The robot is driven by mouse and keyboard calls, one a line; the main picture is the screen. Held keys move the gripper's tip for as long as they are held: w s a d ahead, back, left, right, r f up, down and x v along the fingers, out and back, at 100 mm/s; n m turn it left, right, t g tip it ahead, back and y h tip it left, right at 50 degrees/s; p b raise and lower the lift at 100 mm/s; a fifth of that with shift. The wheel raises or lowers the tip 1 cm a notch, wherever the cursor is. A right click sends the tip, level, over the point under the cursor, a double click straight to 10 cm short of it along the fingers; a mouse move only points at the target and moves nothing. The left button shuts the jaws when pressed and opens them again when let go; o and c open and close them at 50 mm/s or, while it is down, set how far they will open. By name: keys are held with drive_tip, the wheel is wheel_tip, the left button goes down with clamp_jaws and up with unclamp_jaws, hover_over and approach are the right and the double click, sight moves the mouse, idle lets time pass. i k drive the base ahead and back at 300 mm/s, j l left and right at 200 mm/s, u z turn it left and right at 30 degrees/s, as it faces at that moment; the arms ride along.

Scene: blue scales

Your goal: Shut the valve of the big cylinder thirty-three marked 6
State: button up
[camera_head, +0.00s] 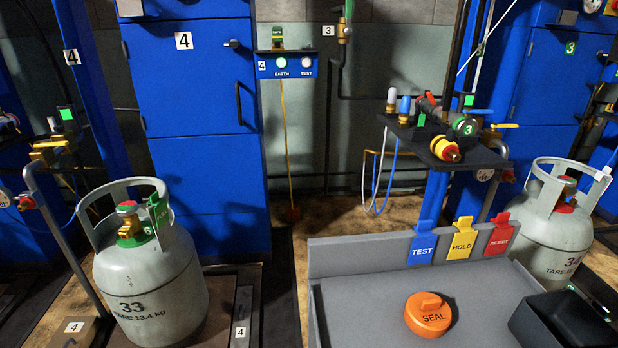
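The big grey cylinder (150,290) marked 33, with tare lettering below, stands upright at the lower left on a dark platform. Its valve (130,222) sits inside the collar at the top, with a brass body, a red top and a green part at its base. A green tag (160,212) hangs on the collar, and a green 6 shows beside the valve. Whether the valve is open or shut cannot be told. My gripper is not in view.
A bent pipe (60,225) rises left of cylinder 33. Another cylinder (555,230) stands at right.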

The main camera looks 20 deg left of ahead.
sight(126, 207)
drive_tip(key=i+l+u, duration=0.15)
drive_tip(key=l, duration=0.85)
drive_tip(key=i+l+u, duration=0.15)
drive_tip(key=l, duration=0.9)
drive_tip(key=i+l+u, duration=0.15)
drive_tip(key=l, duration=0.9)
drive_tip(key=i+l, duration=0.1)
drive_tip(key=i, duration=0.4)
drive_tip(key=i+l, duration=0.1)
drive_tip(key=i, duration=0.35)
drive_tip(key=k+j+u, duration=0.15)
drive_tip(key=k+u, duration=0.3)
drive_tip(key=k, duration=0.2)
drive_tip(key=j+u, duration=0.6)
drive_tip(key=u, duration=0.15)
drive_tip(key=i+j+u, duration=0.15)
drive_tip(key=u, duration=0.2)
drive_tip(key=i+j, duration=0.15)
drive_tip(key=j, duration=0.2)
drive_tip(key=i+j, duration=0.15)
drive_tip(key=j, duration=0.2)
drive_tip(key=i+j, duration=0.15)
drive_tip(key=j, duration=0.25)
drive_tip(key=i+j, duration=0.15)
drive_tip(key=j, duration=0.2)
